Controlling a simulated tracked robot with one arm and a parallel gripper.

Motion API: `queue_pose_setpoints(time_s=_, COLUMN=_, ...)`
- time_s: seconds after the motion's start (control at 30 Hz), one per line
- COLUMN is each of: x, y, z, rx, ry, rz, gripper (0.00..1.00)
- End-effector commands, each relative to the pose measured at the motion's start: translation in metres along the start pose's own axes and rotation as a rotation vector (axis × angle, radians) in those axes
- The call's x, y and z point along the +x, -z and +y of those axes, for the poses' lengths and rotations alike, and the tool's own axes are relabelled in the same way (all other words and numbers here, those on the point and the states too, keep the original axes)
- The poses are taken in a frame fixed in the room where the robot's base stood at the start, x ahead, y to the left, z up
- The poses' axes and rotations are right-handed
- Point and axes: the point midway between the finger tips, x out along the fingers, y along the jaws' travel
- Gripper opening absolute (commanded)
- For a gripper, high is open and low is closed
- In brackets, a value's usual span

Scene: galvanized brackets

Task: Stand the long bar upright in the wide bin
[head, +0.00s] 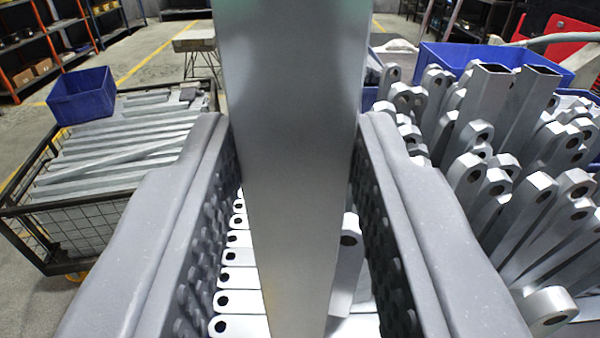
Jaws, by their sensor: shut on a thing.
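A long grey metal bar (295,170) stands upright, close to the camera, in the middle of the head view. My gripper (296,135) is shut on it, with a dark studded pad on each side. The bar's top runs out of the picture and its lower end lies low in the view, where I cannot tell whether it touches anything. A blue bin (500,53), which looks like the wide bin, is at the right behind many upright brackets and square tubes. Its near side is hidden by these parts and my right finger.
A wire-sided cart (75,232) at the left holds flat bars and a small blue bin (82,96). Pale brackets with holes (238,278) lie in a row below the gripper. Shelves (60,45) stand at the far left. Upright brackets (520,215) crowd the right side.

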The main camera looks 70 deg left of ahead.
Motion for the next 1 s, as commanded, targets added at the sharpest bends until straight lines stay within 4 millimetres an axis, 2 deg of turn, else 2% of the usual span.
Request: queue_pose_setpoints(time_s=1.0, x=0.0, y=-0.058, z=-0.001, rx=0.001, ry=0.001, rz=0.001, gripper=0.0)
